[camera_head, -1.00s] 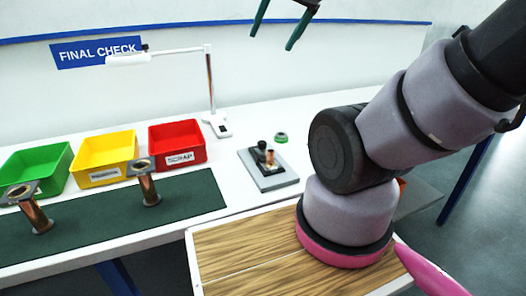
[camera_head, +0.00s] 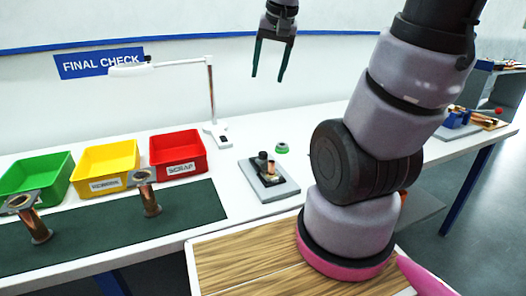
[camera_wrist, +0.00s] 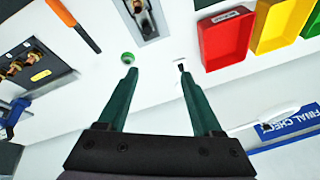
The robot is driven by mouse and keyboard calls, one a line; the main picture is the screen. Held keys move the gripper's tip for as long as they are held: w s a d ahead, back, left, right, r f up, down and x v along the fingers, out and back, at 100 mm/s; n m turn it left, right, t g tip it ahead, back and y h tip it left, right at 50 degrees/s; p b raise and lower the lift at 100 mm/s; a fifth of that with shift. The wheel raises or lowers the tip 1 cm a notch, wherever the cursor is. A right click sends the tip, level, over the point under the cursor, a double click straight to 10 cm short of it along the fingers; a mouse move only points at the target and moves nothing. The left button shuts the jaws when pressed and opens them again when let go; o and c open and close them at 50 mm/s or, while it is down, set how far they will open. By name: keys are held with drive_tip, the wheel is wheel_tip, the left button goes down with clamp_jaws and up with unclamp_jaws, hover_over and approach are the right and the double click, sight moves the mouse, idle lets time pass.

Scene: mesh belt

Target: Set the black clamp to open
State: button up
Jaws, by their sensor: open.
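The black clamp (camera_head: 262,160) sits on a grey base plate (camera_head: 275,190) on the white bench, with a small copper piece (camera_head: 271,170) beside it. Whether the clamp is open or closed is too small to tell. In the wrist view the clamp plate (camera_wrist: 149,30) is at the top edge, partly cut off. My gripper (camera_head: 268,76) is open and empty, high above the bench and well apart from the clamp. In the wrist view its two green fingers (camera_wrist: 158,70) are spread with nothing between them.
A green button-like object (camera_head: 282,148) lies behind the clamp plate. A red bin (camera_head: 178,168), yellow bin, green bin and white lamp (camera_head: 211,100) stand to the left. Copper flanged pieces stand on a dark green mat (camera_head: 190,205). The bench right of the clamp is partly hidden by my arm.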

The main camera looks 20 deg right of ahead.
sight(263, 152)
drive_tip(key=w+f+g, duration=0.1)
drive_tip(key=w+f, duration=0.1)
drive_tip(key=f, duration=0.7)
drive_tip(key=w+d+f+g, duration=0.1)
drive_tip(key=w+f, duration=0.2)
drive_tip(key=f, duration=0.6)
drive_tip(key=w+f+g, duration=0.2)
drive_tip(key=f, duration=0.7)
drive_tip(key=shift+w+d+h, duration=0.2)
drive_tip(key=shift+w+h, duration=0.1)
drive_tip(key=shift+w, duration=0.05)
drive_tip(key=shift+r, duration=0.1)
clamp_jaws()
